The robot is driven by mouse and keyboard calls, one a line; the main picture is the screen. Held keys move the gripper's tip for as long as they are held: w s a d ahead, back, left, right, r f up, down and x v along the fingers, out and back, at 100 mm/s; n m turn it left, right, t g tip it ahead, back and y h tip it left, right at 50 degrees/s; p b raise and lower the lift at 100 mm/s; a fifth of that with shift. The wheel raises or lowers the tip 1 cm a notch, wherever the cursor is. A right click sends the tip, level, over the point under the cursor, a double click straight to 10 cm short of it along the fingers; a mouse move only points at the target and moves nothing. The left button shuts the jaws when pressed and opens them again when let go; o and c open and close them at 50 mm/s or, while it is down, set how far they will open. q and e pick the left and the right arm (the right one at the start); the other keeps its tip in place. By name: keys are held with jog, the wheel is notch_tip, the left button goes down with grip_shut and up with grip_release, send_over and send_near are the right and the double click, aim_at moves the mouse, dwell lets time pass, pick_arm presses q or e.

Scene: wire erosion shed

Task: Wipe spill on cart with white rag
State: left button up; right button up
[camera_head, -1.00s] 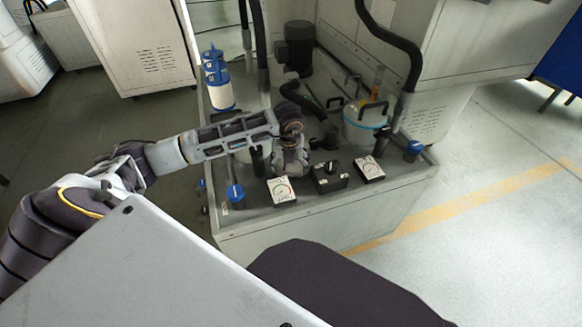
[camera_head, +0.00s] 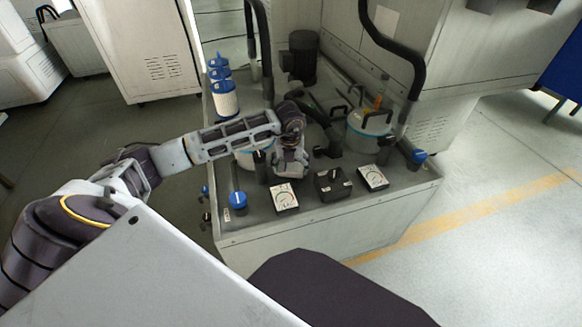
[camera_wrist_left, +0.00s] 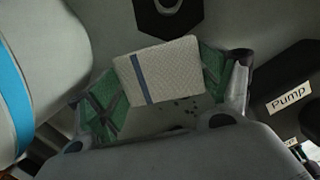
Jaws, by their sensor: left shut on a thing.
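The white rag (camera_wrist_left: 170,68) has a blue stripe and shows in the left wrist view between the green pads of my left gripper (camera_wrist_left: 160,84). The gripper is shut on it. Several small dark spots of the spill (camera_wrist_left: 184,104) show on the grey surface right beside the rag. In the head view my left gripper (camera_head: 290,170) is low over the cart (camera_head: 325,225), behind the front gauges. The rag and spill cannot be made out there. Whether the rag touches the cart top is unclear. My right gripper is not in view.
Two gauges (camera_head: 284,198) (camera_head: 373,178) and a black box (camera_head: 332,184) line the front edge. Blue knobs (camera_head: 237,199) (camera_head: 416,158), a clear-lidded canister (camera_head: 368,132), filter cartridges (camera_head: 225,98), a motor (camera_head: 303,52) and black hoses crowd the cart. A "Pump" label (camera_wrist_left: 289,99) is near the gripper.

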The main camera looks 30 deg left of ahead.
aim_at(294, 177)
pick_arm(q)
jog(key=shift+w+a+r, duration=0.25)
jog(key=shift+w+a, duration=0.15)
jog(key=shift+a, duration=0.1)
jog(key=shift+c, duration=0.3)
jog(key=shift+s+d, duration=0.1)
jog(key=shift+d, duration=0.05)
jog(key=shift+s+d+f, duration=0.15)
jog(key=shift+s+d, duration=0.2)
jog(key=shift+d, duration=0.2)
jog(key=shift+s+d+p, duration=0.45)
jog(key=shift+s+d, duration=0.5)
jog(key=shift+d, duration=0.15)
jog(key=shift+s+d, duration=0.1)
